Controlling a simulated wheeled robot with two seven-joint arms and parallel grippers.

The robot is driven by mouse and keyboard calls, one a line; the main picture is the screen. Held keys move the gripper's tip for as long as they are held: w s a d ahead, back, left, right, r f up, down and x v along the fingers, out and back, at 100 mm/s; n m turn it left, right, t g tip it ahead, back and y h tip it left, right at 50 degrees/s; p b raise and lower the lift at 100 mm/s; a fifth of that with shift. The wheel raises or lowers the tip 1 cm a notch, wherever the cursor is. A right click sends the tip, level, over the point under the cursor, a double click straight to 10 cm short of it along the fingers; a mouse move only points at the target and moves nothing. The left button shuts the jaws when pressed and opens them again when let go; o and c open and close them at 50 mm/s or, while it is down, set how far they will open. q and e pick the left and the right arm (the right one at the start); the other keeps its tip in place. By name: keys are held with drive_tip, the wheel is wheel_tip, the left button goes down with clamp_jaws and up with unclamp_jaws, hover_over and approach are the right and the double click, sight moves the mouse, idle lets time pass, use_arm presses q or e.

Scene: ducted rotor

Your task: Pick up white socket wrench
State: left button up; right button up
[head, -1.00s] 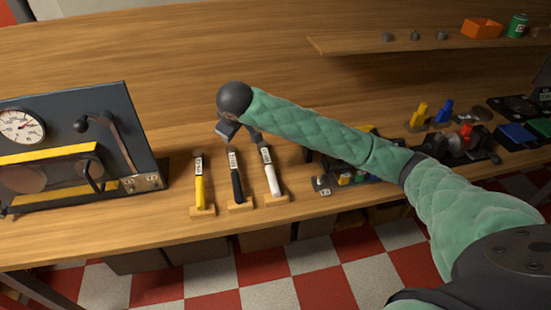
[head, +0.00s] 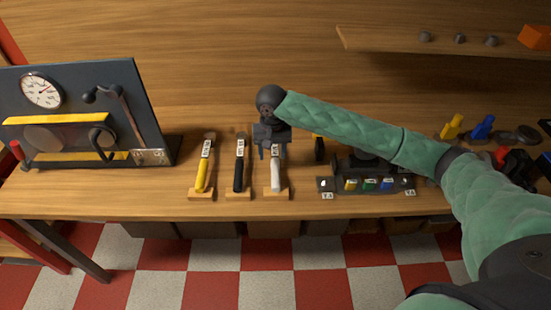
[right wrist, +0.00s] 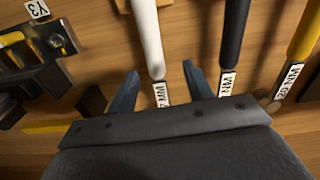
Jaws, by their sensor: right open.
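The white socket wrench (head: 276,177) lies on a small wooden block on the workbench, rightmost of three wrenches in a row. My right gripper (head: 272,153) is open over its far part, near its label. In the right wrist view the white wrench's handle (right wrist: 149,42) runs toward the gap between the two blue-grey fingers (right wrist: 160,72), and its label shows between them. I cannot tell how far the fingers are above it. Its far end is hidden by the gripper. My left gripper is not in view.
A black-handled wrench (head: 239,176) and a yellow-handled wrench (head: 203,175) lie close by on their own blocks. A dark tray with coloured pieces (head: 365,184) stands just right of the white wrench. A gauge panel (head: 75,115) stands at the left.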

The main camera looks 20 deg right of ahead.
sight(275, 164)
drive_tip(key=shift+d+f+m, duration=0.15)
drive_tip(key=shift+d+m, duration=0.05)
drive_tip(key=shift+m, duration=0.1)
drive_tip(key=shift+f, duration=0.35)
drive_tip(key=shift+f+p, duration=0.55)
drive_tip(key=shift+f, duration=0.35)
drive_tip(key=f, duration=0.1)
drive_tip(key=f+p, duration=0.2)
drive_tip(key=shift+d+f, duration=0.3)
drive_tip(key=shift+f, duration=0.05)
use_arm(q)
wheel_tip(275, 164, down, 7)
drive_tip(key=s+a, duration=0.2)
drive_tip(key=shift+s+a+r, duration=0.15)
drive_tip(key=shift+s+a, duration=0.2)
use_arm(e)
drive_tip(key=shift+f, duration=0.7)
clamp_jaws()
drive_tip(key=shift+r, duration=0.1)
